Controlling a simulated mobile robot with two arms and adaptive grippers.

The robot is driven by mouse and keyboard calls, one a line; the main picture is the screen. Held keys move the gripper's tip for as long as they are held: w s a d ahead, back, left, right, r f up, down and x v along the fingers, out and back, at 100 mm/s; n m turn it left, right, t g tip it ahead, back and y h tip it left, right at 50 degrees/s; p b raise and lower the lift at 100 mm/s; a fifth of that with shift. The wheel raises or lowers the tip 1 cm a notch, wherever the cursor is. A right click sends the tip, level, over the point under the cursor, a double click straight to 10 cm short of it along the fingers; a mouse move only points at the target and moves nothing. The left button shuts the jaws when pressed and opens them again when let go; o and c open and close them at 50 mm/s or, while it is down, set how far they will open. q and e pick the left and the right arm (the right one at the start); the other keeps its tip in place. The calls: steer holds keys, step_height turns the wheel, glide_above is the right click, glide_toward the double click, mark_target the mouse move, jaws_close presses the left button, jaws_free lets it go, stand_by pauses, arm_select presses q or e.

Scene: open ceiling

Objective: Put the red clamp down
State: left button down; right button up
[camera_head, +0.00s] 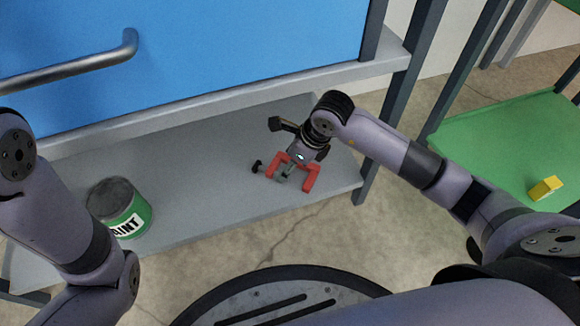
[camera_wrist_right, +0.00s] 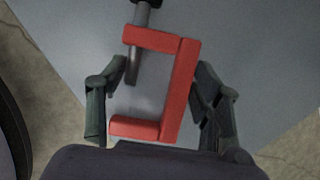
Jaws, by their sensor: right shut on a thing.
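The red clamp (camera_head: 312,180) is a C-shaped frame with a dark screw, seen at the lower shelf in the head view. My right gripper (camera_head: 294,171) is shut on it, reaching in from the right. In the right wrist view the red clamp (camera_wrist_right: 181,92) lies between the two fingers of my right gripper (camera_wrist_right: 161,78), its screw pointing up the picture. The grey shelf (camera_head: 225,195) is below the clamp. I cannot tell whether the clamp touches it. My left arm shows at the left of the head view, but its gripper is out of view.
A green paint can (camera_head: 124,212) stands at the left of the shelf. A blue drawer front (camera_head: 210,50) with a metal handle (camera_head: 80,68) is above. A green table (camera_head: 500,140) at the right holds a yellow block (camera_head: 545,188). The shelf between can and clamp is clear.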

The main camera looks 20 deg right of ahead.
steer(key=o, duration=1.4)
